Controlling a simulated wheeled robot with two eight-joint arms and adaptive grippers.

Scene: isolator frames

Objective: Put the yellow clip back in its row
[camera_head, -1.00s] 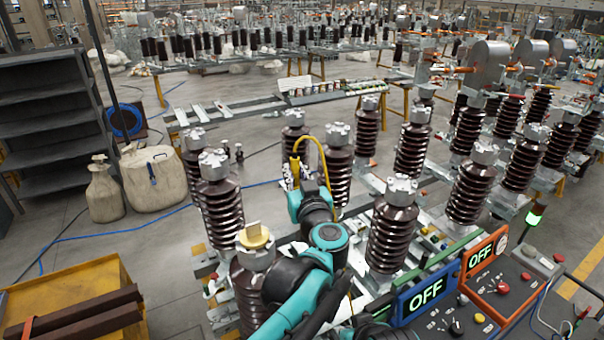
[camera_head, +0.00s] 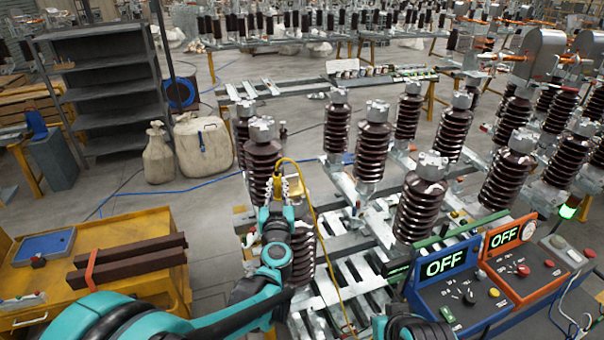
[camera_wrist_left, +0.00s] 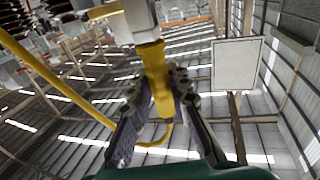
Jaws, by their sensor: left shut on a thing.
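My left gripper (camera_head: 278,187) is raised in front of the insulators at the left of the group. Its fingers are shut on the yellow clip (camera_wrist_left: 159,82), whose yellow shank and grey metal head stand between them in the wrist view. A yellow cable (camera_head: 318,215) arches from the clip over to the right and down. My right gripper is not in view; only part of that arm shows at the bottom edge.
Several brown insulators (camera_head: 418,212) stand on a metal frame to the right. OFF control panels (camera_head: 443,268) are at the lower right. A yellow cart (camera_head: 150,288) with dark bars is at the left. White sacks (camera_head: 204,147) and a grey shelf (camera_head: 105,88) stand behind; floor between is open.

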